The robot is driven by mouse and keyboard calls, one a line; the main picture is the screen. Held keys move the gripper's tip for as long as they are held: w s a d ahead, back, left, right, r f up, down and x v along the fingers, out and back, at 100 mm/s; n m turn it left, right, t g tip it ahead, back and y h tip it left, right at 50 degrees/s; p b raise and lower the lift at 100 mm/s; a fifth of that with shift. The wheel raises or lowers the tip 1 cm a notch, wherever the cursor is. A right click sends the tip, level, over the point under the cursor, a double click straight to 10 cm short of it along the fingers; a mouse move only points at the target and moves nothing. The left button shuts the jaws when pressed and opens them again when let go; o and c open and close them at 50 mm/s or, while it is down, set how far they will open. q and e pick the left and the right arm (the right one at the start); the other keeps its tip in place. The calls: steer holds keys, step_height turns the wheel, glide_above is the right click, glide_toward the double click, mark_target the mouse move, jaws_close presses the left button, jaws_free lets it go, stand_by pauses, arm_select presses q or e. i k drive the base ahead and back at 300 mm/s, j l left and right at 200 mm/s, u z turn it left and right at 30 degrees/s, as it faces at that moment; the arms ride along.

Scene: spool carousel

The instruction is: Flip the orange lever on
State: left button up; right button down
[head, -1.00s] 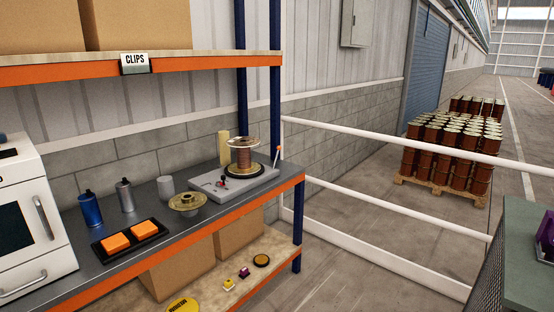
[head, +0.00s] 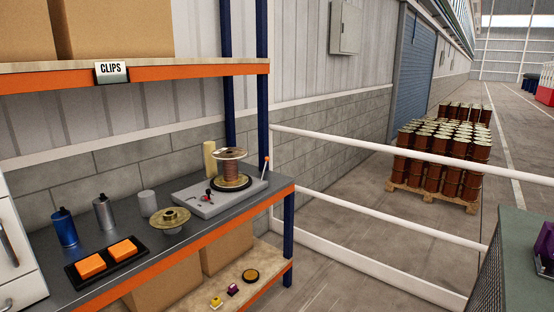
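The lever (head: 265,164) is a thin upright stick with a small orange tip. It stands at the right end of the grey carousel base (head: 212,204) on the shelf's worktop. A copper-coloured spool (head: 230,168) with pale flanges stands on a dark disc on that base. Neither of my grippers is in view.
The worktop (head: 60,285) also bears two orange blocks (head: 122,250), a brass flanged part (head: 170,218), a blue bottle (head: 64,228), a grey bottle (head: 104,213) and a white cup (head: 147,203). A white railing (head: 390,205) runs right of the shelf. A green-topped table (head: 520,245) stands at right.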

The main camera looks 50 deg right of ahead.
mark_target(267, 158)
steer(key=i+l, duration=0.2)
steer(key=l, duration=0.3)
steer(key=i+l, duration=0.2)
steer(key=l, duration=0.35)
steer(key=i+l, duration=0.15)
steer(key=l, duration=0.35)
steer(key=i+l, duration=0.2)
steer(key=l, duration=0.35)
steer(key=i+l+z, duration=0.1)
steer(key=l, duration=0.4)
steer(key=i+l, duration=0.3)
steer(key=l, duration=0.2)
steer(key=i+l, duration=0.2)
steer(key=l, duration=0.3)
steer(key=i+l, duration=0.2)
steer(key=l, duration=0.3)
